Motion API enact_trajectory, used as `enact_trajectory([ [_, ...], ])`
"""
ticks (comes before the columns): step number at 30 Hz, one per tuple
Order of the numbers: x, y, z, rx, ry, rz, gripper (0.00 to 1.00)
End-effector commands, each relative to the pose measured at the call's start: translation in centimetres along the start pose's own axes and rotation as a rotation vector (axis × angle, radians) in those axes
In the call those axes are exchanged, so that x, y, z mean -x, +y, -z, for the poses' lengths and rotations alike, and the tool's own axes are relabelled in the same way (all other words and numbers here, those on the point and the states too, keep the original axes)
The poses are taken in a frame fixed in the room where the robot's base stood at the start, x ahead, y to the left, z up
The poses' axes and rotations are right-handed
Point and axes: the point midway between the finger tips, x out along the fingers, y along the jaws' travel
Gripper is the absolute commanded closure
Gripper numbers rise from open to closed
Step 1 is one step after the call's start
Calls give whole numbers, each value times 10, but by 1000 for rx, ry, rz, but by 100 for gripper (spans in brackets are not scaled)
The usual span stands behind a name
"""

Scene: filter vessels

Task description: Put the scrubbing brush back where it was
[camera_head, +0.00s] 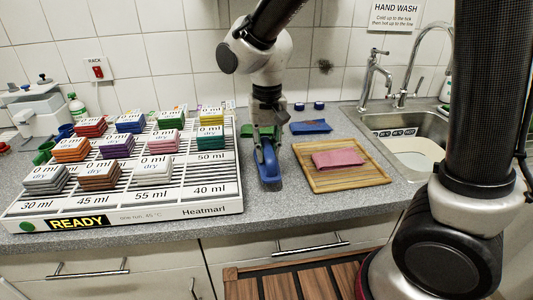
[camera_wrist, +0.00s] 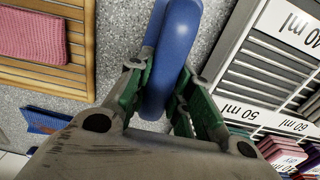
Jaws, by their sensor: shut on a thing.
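The scrubbing brush (camera_head: 267,165) is blue and long, and is held pointing toward the front of the counter, between the rack and the wooden board. My gripper (camera_head: 262,137) is shut on it. In the wrist view, the green-padded fingers of my gripper (camera_wrist: 160,95) close on both sides of the blue brush (camera_wrist: 176,55). Whether the brush touches the counter, I cannot tell. Its bristles are hard to make out.
A white heated rack (camera_head: 225,200) with several labelled stacks of coloured cloths stands at left. A slatted wooden board (camera_head: 372,178) with a pink cloth (camera_head: 338,159) lies at right. A blue cloth (camera_head: 311,127) lies behind. The sink (camera_head: 430,125) is at far right.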

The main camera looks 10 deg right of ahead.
Motion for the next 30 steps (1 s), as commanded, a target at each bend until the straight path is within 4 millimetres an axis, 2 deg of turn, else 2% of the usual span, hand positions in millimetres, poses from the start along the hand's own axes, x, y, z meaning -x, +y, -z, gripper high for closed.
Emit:
enact_trajectory([
  [3, -14, 0, 0, 0, -1, -1, 100],
  [14, -17, 0, 0, 0, 0, 0, 100],
  [15, -18, 0, 0, 0, 0, 0, 76],
  [18, -18, 0, 0, 0, 0, 0, 58],
  [30, -12, 0, 0, 0, 2, 2, 57],
])
